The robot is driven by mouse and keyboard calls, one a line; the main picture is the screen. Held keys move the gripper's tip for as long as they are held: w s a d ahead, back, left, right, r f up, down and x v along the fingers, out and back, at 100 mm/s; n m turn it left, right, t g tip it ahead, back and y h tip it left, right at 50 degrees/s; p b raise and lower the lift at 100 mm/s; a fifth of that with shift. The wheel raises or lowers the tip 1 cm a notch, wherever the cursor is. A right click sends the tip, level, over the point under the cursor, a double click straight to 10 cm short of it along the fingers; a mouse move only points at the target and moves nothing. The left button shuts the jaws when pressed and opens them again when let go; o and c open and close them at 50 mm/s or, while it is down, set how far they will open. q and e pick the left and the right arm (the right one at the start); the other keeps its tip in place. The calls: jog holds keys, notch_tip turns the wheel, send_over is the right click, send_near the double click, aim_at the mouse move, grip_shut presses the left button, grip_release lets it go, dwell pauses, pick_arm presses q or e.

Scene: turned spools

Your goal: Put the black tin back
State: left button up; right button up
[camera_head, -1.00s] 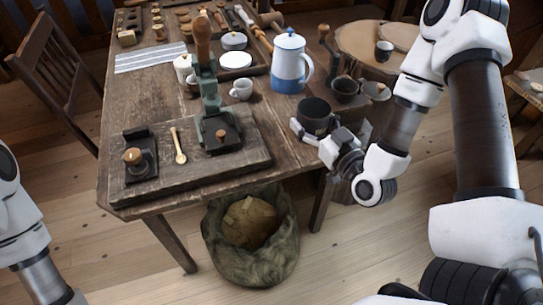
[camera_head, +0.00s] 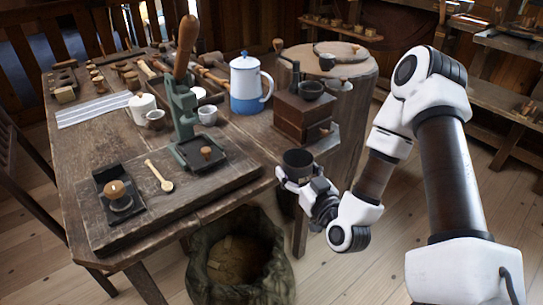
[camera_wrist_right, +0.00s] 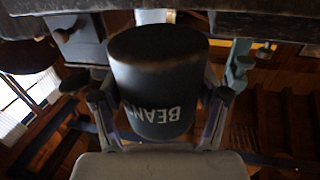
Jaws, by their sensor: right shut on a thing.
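The black tin (camera_head: 299,161) is held upright in my right gripper (camera_head: 301,182), off the right edge of the table. Its open top shows dark inside in the head view. In the right wrist view the tin (camera_wrist_right: 160,75) sits between the two fingers of my right gripper (camera_wrist_right: 161,100), with pale letters reading "BEAN" and perhaps more, upside down. The fingers press on its sides. My left gripper is not in view.
A wooden grinder box (camera_head: 303,118) with a dark bowl on top stands at the table's right side, close behind the tin. A blue and white pot (camera_head: 247,88) stands to its left. A sack (camera_head: 240,265) is on the floor below the table edge.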

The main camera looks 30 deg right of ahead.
jog(key=w, duration=0.4)
jog(key=w+d, duration=0.1)
jog(key=w, duration=0.4)
jog(key=w+d, duration=0.1)
jog(key=w, duration=0.4)
jog(key=shift+r, duration=0.1)
jog(key=shift+f+b, duration=0.3)
jog(key=shift+f, duration=0.05)
jog(key=shift+f, duration=0.1)
jog(key=o, duration=1.2)
